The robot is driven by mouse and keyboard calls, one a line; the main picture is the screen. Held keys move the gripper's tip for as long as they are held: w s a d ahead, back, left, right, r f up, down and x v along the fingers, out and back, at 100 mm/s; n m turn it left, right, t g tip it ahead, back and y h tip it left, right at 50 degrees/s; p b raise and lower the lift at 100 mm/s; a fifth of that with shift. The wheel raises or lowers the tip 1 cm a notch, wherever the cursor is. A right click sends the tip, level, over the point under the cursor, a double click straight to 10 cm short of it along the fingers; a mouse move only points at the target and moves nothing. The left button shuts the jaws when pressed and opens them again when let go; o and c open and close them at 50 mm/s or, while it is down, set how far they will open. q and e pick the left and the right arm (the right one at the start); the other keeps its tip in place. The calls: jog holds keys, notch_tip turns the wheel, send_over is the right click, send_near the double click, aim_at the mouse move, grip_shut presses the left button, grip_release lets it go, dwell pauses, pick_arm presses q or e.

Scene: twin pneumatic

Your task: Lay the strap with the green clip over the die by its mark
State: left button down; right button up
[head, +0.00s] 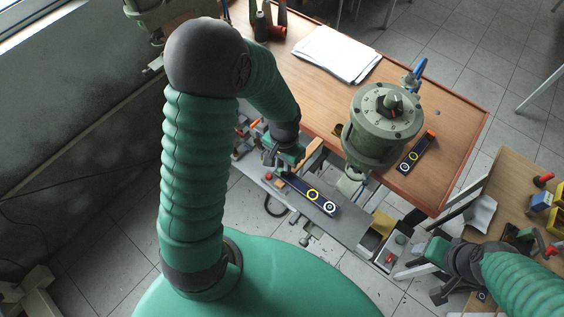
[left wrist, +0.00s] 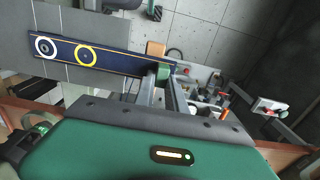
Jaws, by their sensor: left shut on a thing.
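My left gripper (head: 287,172) is shut on the end of a dark blue strap (head: 318,197) with a yellow ring and a white ring. In the left wrist view the strap (left wrist: 112,58) runs left from the fingers (left wrist: 162,84), over a grey plate (left wrist: 62,92). A small green part, probably its clip (left wrist: 165,72), shows at the held end, partly hidden by the fingers. I cannot tell whether the strap touches the plate. A second dark strap (head: 414,157) with an orange clip lies on the wooden table. I cannot make out the die or its mark. My right gripper (head: 425,252) is at the lower right, its fingers unclear.
A green round machine head with a dial (head: 385,112) stands right of the strap. The wooden table (head: 455,120) holds papers (head: 337,53) and dark bottles or spools at the back. A side bench (head: 520,175) with yellow bins is at the right. An orange-brown block (left wrist: 155,48) is near the fingers.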

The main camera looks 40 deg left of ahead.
pick_arm(q)
jog(key=shift+f, duration=0.1)
jog(key=shift+a+f, duration=0.25)
jog(key=shift+a, duration=0.1)
pick_arm(e)
jog(key=shift+a, duration=0.35)
pick_arm(q)
jog(key=c, duration=1.6)
grip_release()
jog(key=shift+c, duration=0.2)
jog(key=o, duration=0.3)
jog(key=shift+d, duration=0.2)
jog(key=shift+o, duration=0.2)
jog(key=shift+d+r, duration=0.1)
pick_arm(e)
jog(key=shift+d+f, duration=0.1)
jog(key=shift+d, duration=0.2)
